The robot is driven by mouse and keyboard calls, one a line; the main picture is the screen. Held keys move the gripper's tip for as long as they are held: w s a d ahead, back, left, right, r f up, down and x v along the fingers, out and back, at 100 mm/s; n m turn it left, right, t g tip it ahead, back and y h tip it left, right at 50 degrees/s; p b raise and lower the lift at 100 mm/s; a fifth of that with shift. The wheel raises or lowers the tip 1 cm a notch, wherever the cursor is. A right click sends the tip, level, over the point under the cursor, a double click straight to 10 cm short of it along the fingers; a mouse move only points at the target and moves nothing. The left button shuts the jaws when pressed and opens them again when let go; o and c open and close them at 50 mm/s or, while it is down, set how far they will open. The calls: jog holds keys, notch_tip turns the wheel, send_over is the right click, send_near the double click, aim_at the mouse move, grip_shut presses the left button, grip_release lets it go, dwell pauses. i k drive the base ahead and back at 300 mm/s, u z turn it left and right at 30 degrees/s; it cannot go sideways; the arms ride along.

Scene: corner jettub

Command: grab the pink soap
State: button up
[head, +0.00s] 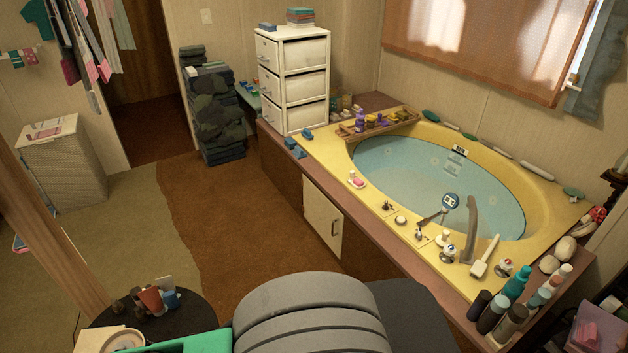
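A small pink soap (356,181) lies on a small pale dish (362,186) in the head view. The dish sits on the yellow rim (331,161) of the corner tub, on the near left side of the water. The soap is small in the picture, so its exact shape is hard to tell. My gripper is not in view, so its place and opening do not show.
White drawers (293,85) stand at the tub's far left corner. A wooden caddy (378,127) spans the rim. A tap (470,228) and several bottles (495,312) stand on the right. Brown carpet (215,215) is open left of the tub.

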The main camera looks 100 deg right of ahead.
aim_at(358, 183)
jog(key=i, duration=3.15)
jog(key=z, duration=2.8)
jog(key=i, duration=3.45)
jog(key=z, duration=2.95)
jog(key=i, duration=1.1)
